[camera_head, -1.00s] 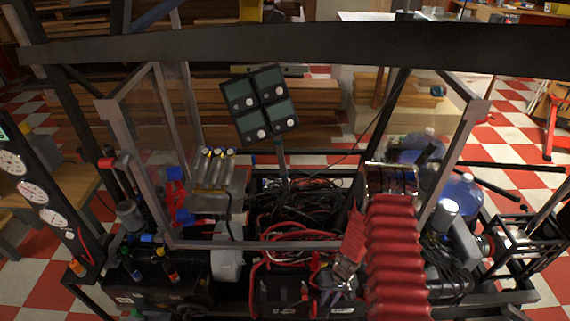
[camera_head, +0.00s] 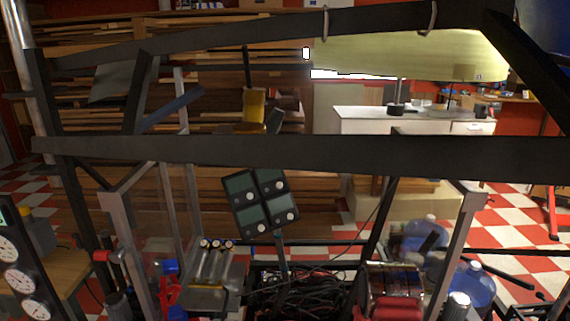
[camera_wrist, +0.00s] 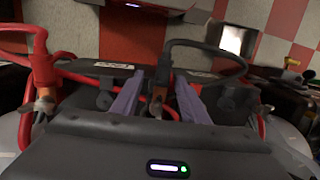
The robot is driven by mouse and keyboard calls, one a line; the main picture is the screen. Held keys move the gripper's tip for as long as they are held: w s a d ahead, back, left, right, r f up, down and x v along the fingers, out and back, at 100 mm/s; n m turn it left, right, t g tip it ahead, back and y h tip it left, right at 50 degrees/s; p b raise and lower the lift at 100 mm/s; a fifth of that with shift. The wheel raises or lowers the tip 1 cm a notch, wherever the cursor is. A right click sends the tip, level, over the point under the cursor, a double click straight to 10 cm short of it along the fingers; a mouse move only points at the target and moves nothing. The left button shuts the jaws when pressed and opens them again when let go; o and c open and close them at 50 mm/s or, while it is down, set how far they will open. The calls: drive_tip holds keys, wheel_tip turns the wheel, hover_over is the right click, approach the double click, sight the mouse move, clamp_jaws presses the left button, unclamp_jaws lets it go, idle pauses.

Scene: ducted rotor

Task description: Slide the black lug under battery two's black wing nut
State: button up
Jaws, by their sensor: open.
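In the wrist view my gripper (camera_wrist: 159,78) is open, its two purple-grey fingers apart. Between them is the end of a black cable, the black lug (camera_wrist: 163,82), with a copper-coloured part (camera_wrist: 157,106) below it. I cannot tell whether either finger touches it. The cable (camera_wrist: 205,45) arches up and to the right. Dark knob-like shapes stand on either side, one on the left (camera_wrist: 105,99) and one on the right (camera_wrist: 228,104). They may be wing nuts; I cannot tell which belongs to battery two. My gripper and the lug do not show in the head view.
A red cable boot (camera_wrist: 40,65) stands at the left in the wrist view, with red cables nearby. In the head view a dark beam (camera_head: 300,152) crosses above the frame, with a panel of four screens (camera_head: 259,201) and tangled black cables (camera_head: 295,290) below.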

drive_tip(key=v, duration=1.3)
drive_tip(key=shift+r, duration=0.35)
idle(0.6)
